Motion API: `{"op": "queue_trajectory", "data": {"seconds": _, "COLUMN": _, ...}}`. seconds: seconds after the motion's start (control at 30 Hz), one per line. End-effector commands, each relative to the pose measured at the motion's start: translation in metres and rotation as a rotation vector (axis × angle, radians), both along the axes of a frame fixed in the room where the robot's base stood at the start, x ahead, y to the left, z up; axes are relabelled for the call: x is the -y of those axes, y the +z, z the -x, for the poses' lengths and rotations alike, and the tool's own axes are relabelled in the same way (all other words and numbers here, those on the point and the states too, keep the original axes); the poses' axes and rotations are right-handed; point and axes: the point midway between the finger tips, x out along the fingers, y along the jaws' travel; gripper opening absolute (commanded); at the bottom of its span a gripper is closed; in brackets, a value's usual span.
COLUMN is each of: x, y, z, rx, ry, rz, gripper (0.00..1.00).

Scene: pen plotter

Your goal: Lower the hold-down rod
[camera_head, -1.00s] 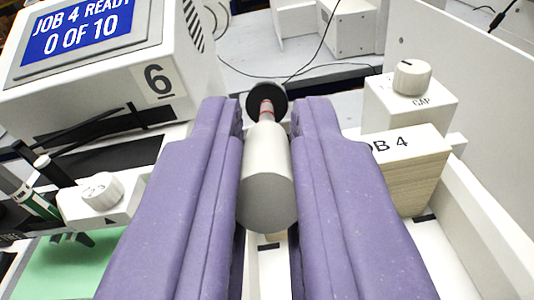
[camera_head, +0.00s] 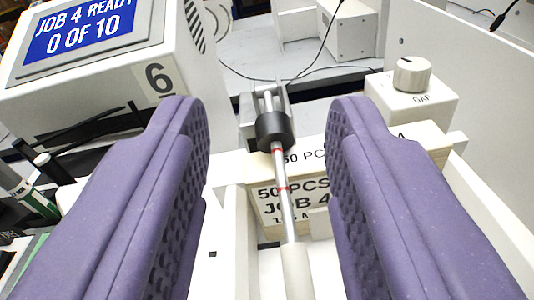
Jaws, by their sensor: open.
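The rod passes over a pale block labelled 50 PCS JOB 4 (camera_head: 268,207). I cannot tell whether it touches the block. The handle's near end is cut off by the lower frame edge.
A display unit reading JOB 4 READY, 0 OF 10 (camera_head: 85,28) stands at the upper left. A box with a GAP knob (camera_head: 411,75) stands at the right, before a white wall (camera_head: 470,70). Pens (camera_head: 28,190) stand at the left edge.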

Motion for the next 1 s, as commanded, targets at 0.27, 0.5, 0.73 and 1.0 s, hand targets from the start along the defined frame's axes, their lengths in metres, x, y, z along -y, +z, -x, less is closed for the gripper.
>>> {"op": "queue_trajectory", "data": {"seconds": 0.27, "x": -0.003, "y": 0.006, "z": 0.044, "rx": -0.001, "ry": 0.001, "rz": -0.001, "gripper": 0.42}}
{"op": "queue_trajectory", "data": {"seconds": 0.5, "x": -0.005, "y": 0.006, "z": 0.074, "rx": -0.001, "ry": 0.000, "rz": 0.000, "gripper": 0.42}}
{"op": "queue_trajectory", "data": {"seconds": 0.73, "x": -0.005, "y": 0.005, "z": 0.076, "rx": 0.000, "ry": 0.001, "rz": 0.000, "gripper": 0.42}}
{"op": "queue_trajectory", "data": {"seconds": 1.0, "x": -0.006, "y": 0.010, "z": 0.073, "rx": -0.001, "ry": 0.006, "rz": -0.005, "gripper": 0.42}}
